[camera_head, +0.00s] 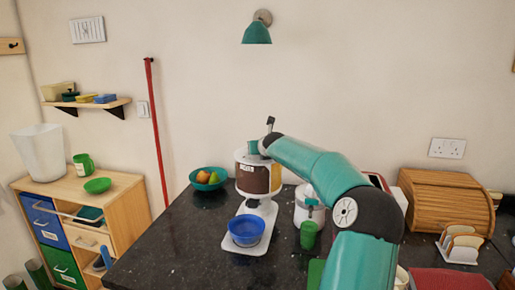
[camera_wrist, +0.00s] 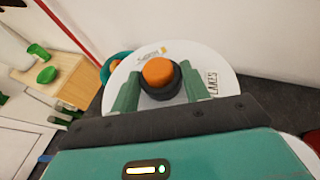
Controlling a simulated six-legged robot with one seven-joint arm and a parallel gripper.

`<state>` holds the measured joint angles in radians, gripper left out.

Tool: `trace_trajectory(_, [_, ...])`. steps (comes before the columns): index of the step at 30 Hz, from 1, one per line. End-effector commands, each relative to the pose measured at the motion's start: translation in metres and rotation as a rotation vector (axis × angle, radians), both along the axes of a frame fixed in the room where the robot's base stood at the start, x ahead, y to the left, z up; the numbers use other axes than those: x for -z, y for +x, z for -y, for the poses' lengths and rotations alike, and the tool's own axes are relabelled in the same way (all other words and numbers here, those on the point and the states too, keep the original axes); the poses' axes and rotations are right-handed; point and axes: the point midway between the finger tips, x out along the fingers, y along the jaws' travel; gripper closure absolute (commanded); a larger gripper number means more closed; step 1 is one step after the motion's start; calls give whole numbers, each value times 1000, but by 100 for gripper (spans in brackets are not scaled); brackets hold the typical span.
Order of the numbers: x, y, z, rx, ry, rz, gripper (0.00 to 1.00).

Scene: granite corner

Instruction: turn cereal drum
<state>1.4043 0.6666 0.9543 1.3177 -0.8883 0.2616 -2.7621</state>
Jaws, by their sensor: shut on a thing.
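The cereal drum (camera_head: 257,178) stands on the dark counter, with a white top, a brown and yellow band and a white base. A blue bowl (camera_head: 246,230) sits on the base tray below it. In the wrist view the drum's white lid (camera_wrist: 215,70) fills the middle, with a knob (camera_wrist: 158,74) that has an orange cap and a dark rim. My gripper (camera_wrist: 158,88) is at the top of the drum, its two green fingers on either side of the knob and shut on it. In the head view my arm hides part of the drum's top right.
A fruit bowl (camera_head: 208,179) stands behind left of the drum. A white canister (camera_head: 309,205) and a green cup (camera_head: 309,234) stand to the right. A wooden bread box (camera_head: 447,208) and toast rack (camera_head: 461,244) are farther right. The counter's front left is clear.

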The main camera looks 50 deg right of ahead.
Motion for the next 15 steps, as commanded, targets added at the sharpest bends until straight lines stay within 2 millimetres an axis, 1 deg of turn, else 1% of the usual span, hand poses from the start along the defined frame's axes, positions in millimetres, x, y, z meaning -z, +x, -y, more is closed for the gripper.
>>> trace_trajectory(1, [0,-2,3,-15,4,7,95])
trace_trajectory(15, [0,-1,2,-155,0,6,95])
